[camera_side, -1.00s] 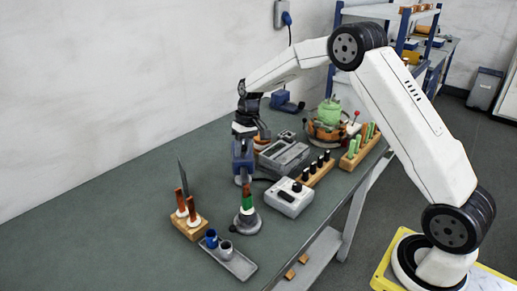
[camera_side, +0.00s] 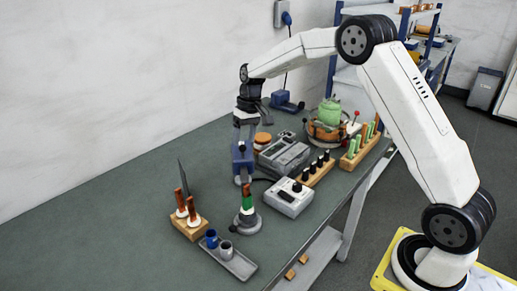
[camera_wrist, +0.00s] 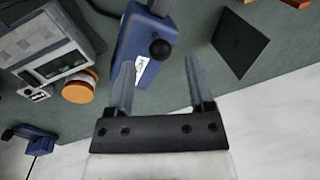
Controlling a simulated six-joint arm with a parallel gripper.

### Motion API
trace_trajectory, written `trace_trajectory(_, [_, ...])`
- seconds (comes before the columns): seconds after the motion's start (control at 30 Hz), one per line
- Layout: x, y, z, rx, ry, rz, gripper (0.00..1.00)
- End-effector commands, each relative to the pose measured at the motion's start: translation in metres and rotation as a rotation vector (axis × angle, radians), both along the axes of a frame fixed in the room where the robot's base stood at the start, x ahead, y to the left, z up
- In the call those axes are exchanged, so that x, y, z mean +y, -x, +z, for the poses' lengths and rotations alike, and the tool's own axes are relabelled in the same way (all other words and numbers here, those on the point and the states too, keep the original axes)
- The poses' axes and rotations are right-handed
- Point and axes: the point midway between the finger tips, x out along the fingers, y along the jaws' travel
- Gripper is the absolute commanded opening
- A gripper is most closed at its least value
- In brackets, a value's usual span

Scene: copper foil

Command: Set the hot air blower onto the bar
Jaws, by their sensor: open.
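A blue body, which looks like the hot air blower (camera_side: 243,157), stands upright in the side view, with a paler narrow part below it. In the wrist view the hot air blower (camera_wrist: 143,45) shows a white label, a black knob and a grey end. My gripper (camera_side: 244,136) is just above it in the side view. In the wrist view my gripper (camera_wrist: 158,62) has its fingers apart; the blower lies between and beyond them, nearer the left finger. I cannot make out the bar or whether the blower rests on it.
A green and brown upright piece (camera_side: 247,203) on a round base stands just below. A grey knobbed box (camera_side: 289,197), a larger grey unit (camera_side: 284,157) and an orange-lidded jar (camera_side: 262,140) are to the right.

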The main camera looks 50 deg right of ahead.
Motion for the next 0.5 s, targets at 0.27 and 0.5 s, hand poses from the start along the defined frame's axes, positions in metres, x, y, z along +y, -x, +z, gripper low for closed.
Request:
trace_trajectory(0.27, [-0.007,0.001,0.032,-0.002,0.0,-0.001,0.69])
trace_trajectory(0.5, [-0.008,0.001,0.039,-0.001,0.0,-0.001,0.69])
